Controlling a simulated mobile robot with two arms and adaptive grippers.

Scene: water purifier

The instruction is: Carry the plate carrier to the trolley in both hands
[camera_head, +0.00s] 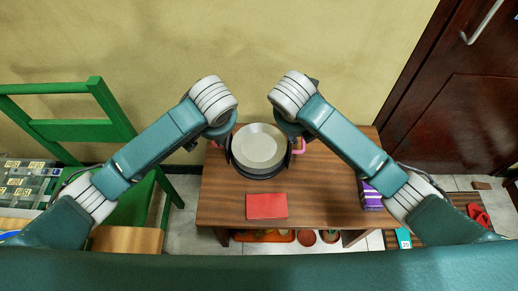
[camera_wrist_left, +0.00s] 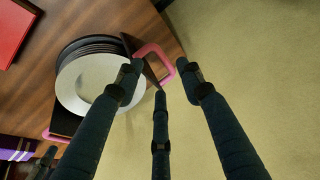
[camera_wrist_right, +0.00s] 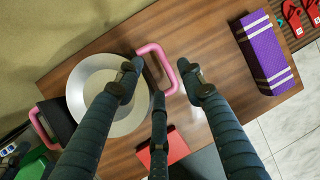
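The plate carrier (camera_head: 289,157) is black with a pink handle at each end and stands on a wooden table (camera_head: 225,200). It holds a stack of plates with a pale grey plate (camera_head: 259,147) on top. In the left wrist view, my left gripper (camera_wrist_left: 158,68) is open, its fingers spread about one pink handle (camera_wrist_left: 150,47). In the right wrist view, my right gripper (camera_wrist_right: 158,70) is open, its fingers spread about the other pink handle (camera_wrist_right: 150,48). I cannot tell whether the fingers touch the handles. In the head view both grippers are mostly hidden by my arms. No trolley is identifiable.
A red book-like block (camera_head: 266,206) lies on the table in front of the carrier. A purple striped box (camera_head: 371,195) is at the table's right edge. A green chair (camera_head: 110,130) stands left. A wall is close behind; a dark door (camera_head: 465,105) is at right.

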